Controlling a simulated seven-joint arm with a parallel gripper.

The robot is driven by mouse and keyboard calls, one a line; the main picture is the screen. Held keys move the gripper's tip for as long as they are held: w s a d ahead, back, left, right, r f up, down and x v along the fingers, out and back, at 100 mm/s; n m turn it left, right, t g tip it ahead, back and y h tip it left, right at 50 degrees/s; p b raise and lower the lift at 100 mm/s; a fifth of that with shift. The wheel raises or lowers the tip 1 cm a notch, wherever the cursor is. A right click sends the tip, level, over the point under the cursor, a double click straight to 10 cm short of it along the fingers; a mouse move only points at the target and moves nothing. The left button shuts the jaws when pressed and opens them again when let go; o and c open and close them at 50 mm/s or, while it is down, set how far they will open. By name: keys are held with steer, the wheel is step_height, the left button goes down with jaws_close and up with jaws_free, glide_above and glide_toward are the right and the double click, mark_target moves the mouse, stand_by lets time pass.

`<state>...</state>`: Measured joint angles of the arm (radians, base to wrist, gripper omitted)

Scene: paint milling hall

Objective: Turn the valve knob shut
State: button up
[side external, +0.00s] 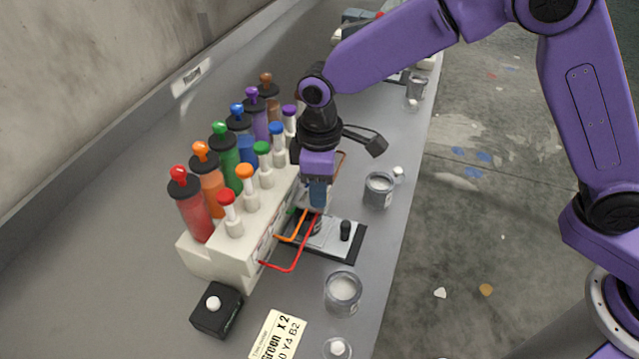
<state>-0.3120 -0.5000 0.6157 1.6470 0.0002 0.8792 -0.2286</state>
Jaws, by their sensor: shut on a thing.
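A pale dispenser block (222,263) carries a front row of white-stemmed knobs with coloured tops, among them red (226,197), orange (244,171), green (261,148) and blue (276,128). My gripper (317,204) points down in front of the block, above a black-and-grey plate (334,237). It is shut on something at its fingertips. A dark piece (315,224) shows just below them; the grip itself is mostly hidden, and I cannot tell whether this piece is the valve knob. A small black upright knob (345,230) stands free to the right on the plate.
Coloured bottles, such as the red one (190,210), stand behind the knobs. Red and orange tubes (291,258) bend out beside my gripper. A black box (216,310) and label card (277,338) lie in front.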

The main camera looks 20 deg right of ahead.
steer(key=shift+m, duration=0.3)
steer(key=o, duration=1.1)
steer(key=shift+c, duration=0.2)
step_height(320, 180, up, 18)
steer(key=shift+f, duration=0.25)
steer(key=s+d+f, duration=0.3)
steer(key=s+d, duration=0.5)
steer(key=d, duration=0.1)
steer(key=s+d+f, duration=0.3)
steer(key=s+d, duration=0.5)
steer(key=d, duration=0.2)
steer(key=s+d+f+n, duration=0.1)
steer(key=s+d+f, duration=0.2)
steer(key=s+d, duration=0.6)
steer(key=shift+d+f, duration=0.35)
steer(key=shift+d, duration=0.05)
